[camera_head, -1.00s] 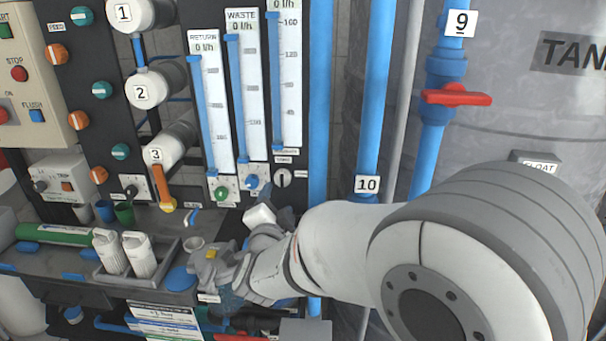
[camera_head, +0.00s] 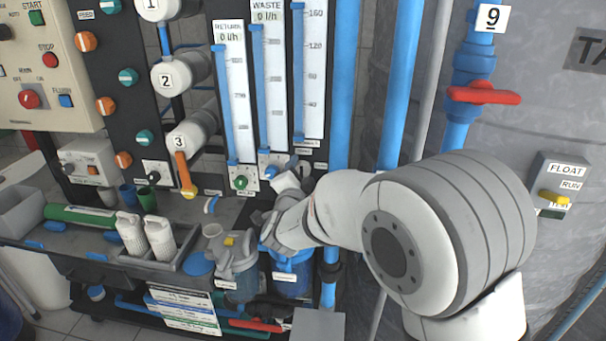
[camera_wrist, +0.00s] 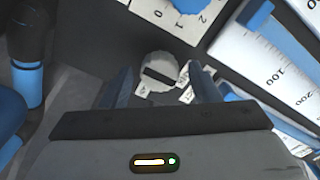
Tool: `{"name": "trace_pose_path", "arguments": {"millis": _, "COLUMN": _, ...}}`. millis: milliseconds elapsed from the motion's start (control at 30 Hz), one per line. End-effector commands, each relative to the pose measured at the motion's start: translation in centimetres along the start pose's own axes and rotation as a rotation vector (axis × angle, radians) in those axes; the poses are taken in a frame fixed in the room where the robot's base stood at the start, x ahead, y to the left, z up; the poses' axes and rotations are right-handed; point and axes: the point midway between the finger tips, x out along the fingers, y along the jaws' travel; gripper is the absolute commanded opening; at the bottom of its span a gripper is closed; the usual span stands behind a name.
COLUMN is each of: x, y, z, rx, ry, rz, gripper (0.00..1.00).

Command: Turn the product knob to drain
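A round pale grey knob with a dark bar across it (camera_wrist: 160,72) is on the dark panel in the wrist view, with small white labels around it. I take it for the product knob, but its label is too small to read. My gripper (camera_wrist: 160,86) is open, with one dark finger on each side of the knob and visible gaps between. The fingers look close to the panel; I see no contact.
A white dial with a blue knob (camera_head: 276,164) and one with a green knob (camera_head: 240,183) sit just left of my gripper. Flow tubes (camera_head: 312,70) rise above. Blue pipes (camera_head: 341,110) stand to the right. Filter housings (camera_head: 238,275) are below.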

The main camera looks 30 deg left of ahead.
Motion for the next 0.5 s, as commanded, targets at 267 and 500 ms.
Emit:
{"name": "trace_pose_path", "arguments": {"millis": 267, "x": 0.0, "y": 0.03, "z": -0.05, "rx": 0.0, "ry": 0.001, "rz": 0.001, "gripper": 0.32}}
{"name": "trace_pose_path", "arguments": {"millis": 500, "x": 0.0, "y": 0.06, "z": -0.07, "rx": 0.0, "ry": 0.001, "rz": 0.001, "gripper": 0.13}}
